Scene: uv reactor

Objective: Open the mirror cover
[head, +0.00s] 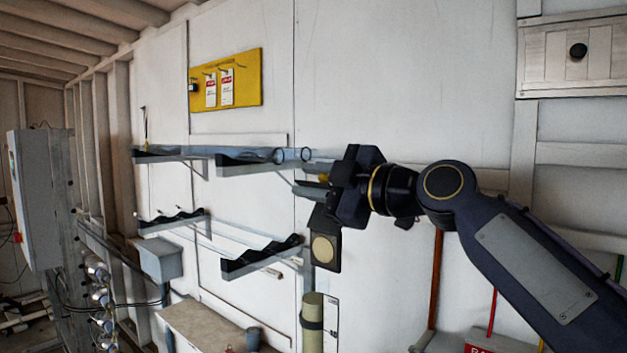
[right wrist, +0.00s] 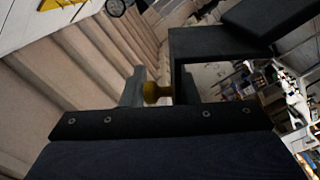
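A dark square plate with a cream round disc (head: 325,249) is just below the gripper. I cannot tell which part is the mirror cover; the gripper hides much there. My left gripper is not in view.
A pale green cylinder (head: 312,322) stands below the plate. A yellow board with tags (head: 225,80) hangs above. A workbench (head: 200,325) is lower left.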

